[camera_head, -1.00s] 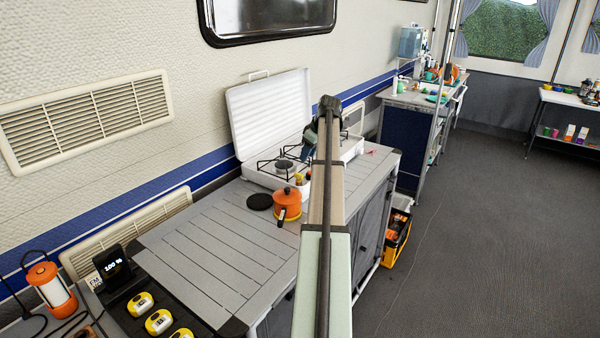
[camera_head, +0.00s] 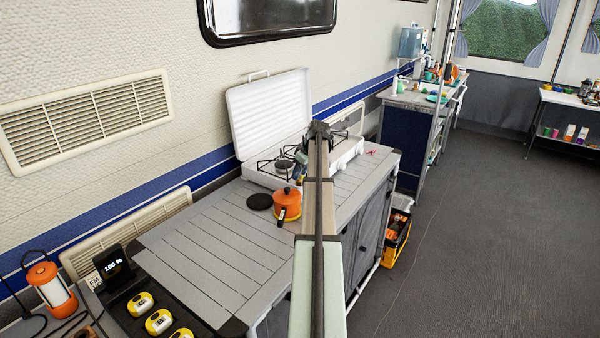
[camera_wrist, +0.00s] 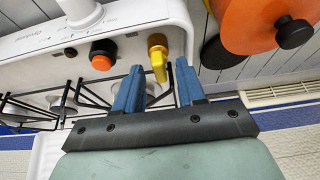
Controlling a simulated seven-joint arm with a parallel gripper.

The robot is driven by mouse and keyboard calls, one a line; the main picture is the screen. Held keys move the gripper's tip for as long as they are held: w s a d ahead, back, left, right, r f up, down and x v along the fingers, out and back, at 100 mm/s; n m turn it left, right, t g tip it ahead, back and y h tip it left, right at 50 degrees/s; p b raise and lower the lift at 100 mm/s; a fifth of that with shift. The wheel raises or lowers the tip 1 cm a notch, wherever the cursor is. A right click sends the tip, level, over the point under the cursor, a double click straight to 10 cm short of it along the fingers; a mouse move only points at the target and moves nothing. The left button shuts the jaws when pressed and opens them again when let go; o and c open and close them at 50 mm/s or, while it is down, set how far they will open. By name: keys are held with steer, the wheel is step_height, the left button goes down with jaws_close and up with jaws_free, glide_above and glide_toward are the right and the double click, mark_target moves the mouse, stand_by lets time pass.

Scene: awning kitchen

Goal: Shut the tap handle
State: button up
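A yellow tap handle (camera_wrist: 158,62) sticks out from the front of the white camping stove (camera_wrist: 125,55) in the wrist view. My gripper (camera_wrist: 158,68) has two blue fingers, spread apart. In the picture the handle appears in the gap between the fingertips; I cannot tell whether either finger touches it. In the head view my arm reaches over the table to the front of the stove (camera_head: 262,178), and the handle is too small or covered to make out there.
An orange knob (camera_wrist: 103,55) sits beside the handle on the stove front. An orange pot (camera_head: 287,204) with a black knob stands close by on the slatted table (camera_head: 215,240). The stove's white lid (camera_head: 268,115) stands open. The table in front of the pot is clear.

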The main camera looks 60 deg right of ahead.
steer(key=shift+c, duration=0.3)
jaws_close()
steer(key=m, duration=0.1)
steer(key=m+h, duration=0.1)
steer(key=m, duration=0.1)
steer(key=shift+a+m, duration=0.2)
steer(key=shift+m, duration=0.1)
steer(key=m+g+h, duration=0.1)
steer(key=m+h, duration=0.1)
steer(key=m, duration=0.3)
steer(key=shift+w, duration=0.1)
steer(key=m, duration=0.2)
steer(key=m+g+h, duration=0.1)
steer(key=m, duration=0.2)
steer(key=shift+w+a+g, duration=0.1)
steer(key=shift+w+g, duration=0.05)
steer(key=shift+g, duration=0.15)
steer(key=shift+m+g, duration=0.9)
steer(key=shift+m, duration=1.3)
